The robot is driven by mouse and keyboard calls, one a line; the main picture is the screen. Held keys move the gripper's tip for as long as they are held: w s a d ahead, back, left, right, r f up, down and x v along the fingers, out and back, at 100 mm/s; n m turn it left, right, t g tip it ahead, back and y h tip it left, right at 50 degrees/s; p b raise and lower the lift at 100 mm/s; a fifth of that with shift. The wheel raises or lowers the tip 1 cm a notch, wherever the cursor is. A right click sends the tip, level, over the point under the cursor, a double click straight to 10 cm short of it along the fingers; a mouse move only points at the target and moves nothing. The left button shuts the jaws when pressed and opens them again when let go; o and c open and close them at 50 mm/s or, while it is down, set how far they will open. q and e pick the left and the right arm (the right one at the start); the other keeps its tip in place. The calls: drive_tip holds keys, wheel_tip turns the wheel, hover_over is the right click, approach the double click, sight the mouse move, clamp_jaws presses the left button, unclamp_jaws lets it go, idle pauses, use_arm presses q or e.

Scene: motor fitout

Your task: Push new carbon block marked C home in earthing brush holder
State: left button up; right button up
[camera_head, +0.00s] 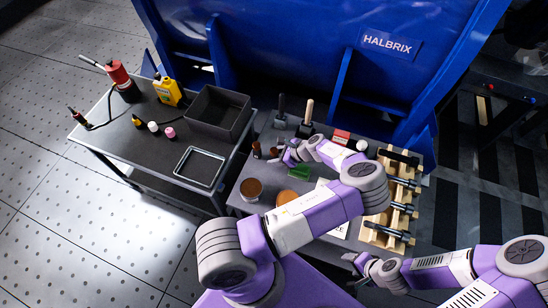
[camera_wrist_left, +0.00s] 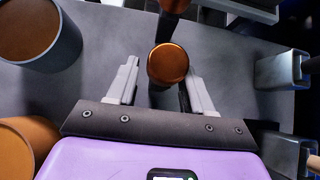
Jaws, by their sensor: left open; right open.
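My left gripper (camera_head: 286,154) is open over the dark bench top. In the left wrist view, its two fingers (camera_wrist_left: 160,88) stand on either side of a small copper-brown round-topped piece (camera_wrist_left: 168,64), with nothing visibly clamped. In the head view, small brown pieces (camera_head: 257,149) stand just left of this gripper. My right gripper (camera_head: 354,268) is open at the front right of the bench, apart from the parts there. No letter C is legible, and I cannot tell which thing is the carbon block or the earthing brush holder.
A wooden rack (camera_head: 383,238) with black-handled pieces stands at right. Two upright handled pieces (camera_head: 305,122) stand behind my left gripper. A brown-filled cup (camera_head: 251,188) stands in front. A side table at left holds a dark bin (camera_head: 218,112) and a tray (camera_head: 199,167). A blue housing (camera_head: 300,60) rises behind.

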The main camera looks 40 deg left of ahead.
use_arm(q)
drive_tip(key=shift+x, duration=0.85)
drive_tip(key=shift+c, duration=0.5)
clamp_jaws()
